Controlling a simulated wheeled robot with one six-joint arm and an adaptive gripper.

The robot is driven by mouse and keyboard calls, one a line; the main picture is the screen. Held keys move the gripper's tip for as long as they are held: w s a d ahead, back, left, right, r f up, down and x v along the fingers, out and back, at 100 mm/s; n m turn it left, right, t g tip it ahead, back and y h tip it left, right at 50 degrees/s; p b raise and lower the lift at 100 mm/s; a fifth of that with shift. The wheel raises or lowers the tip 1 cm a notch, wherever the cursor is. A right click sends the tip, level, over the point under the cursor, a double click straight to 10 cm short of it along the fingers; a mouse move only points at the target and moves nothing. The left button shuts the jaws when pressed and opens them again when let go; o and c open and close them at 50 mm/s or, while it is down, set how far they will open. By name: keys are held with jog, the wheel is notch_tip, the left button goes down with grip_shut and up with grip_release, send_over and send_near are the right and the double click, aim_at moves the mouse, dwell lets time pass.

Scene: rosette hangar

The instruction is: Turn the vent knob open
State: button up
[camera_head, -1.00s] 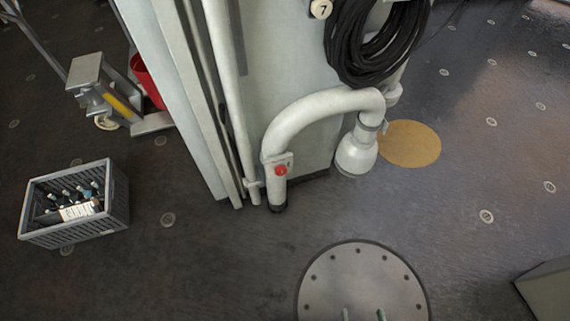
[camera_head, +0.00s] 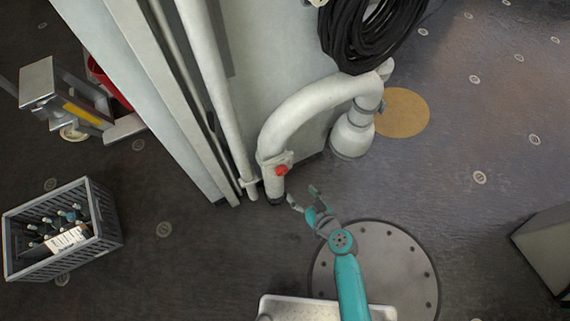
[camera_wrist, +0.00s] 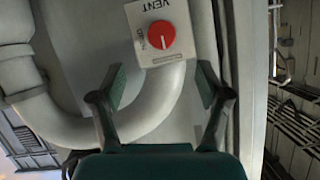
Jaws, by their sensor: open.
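The red vent knob (camera_head: 281,170) sits on a small plate at the lower end of a bent white pipe (camera_head: 310,103) on the cabinet's side. In the wrist view the round red knob (camera_wrist: 161,35) has a pale pointer line and sits on a white plate marked VENT (camera_wrist: 143,13); the smaller lettering is too small to read surely. My gripper (camera_head: 304,197) is open and empty, just below and right of the knob in the head view. In the wrist view its two fingers (camera_wrist: 160,90) stand apart, with the knob beyond their tips, not touched.
A black cable coil (camera_head: 368,32) hangs on the cabinet above the pipe. A crate of bottles (camera_head: 108,222) stands on the floor at left, near a trolley with a red bucket (camera_head: 104,82). A grey box (camera_head: 545,245) stands at right. Floor between crate and cabinet is clear.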

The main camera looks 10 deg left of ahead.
aim_at(284, 172)
jog(key=x, duration=0.8)
jog(key=r+x, duration=0.1)
jog(key=x, duration=0.3)
jog(key=shift+w+a+f, duration=0.1)
jog(key=shift+w+a, duration=0.05)
jog(key=shift+a, duration=0.05)
jog(key=shift+c, duration=0.2)
jog(key=c, duration=1.1)
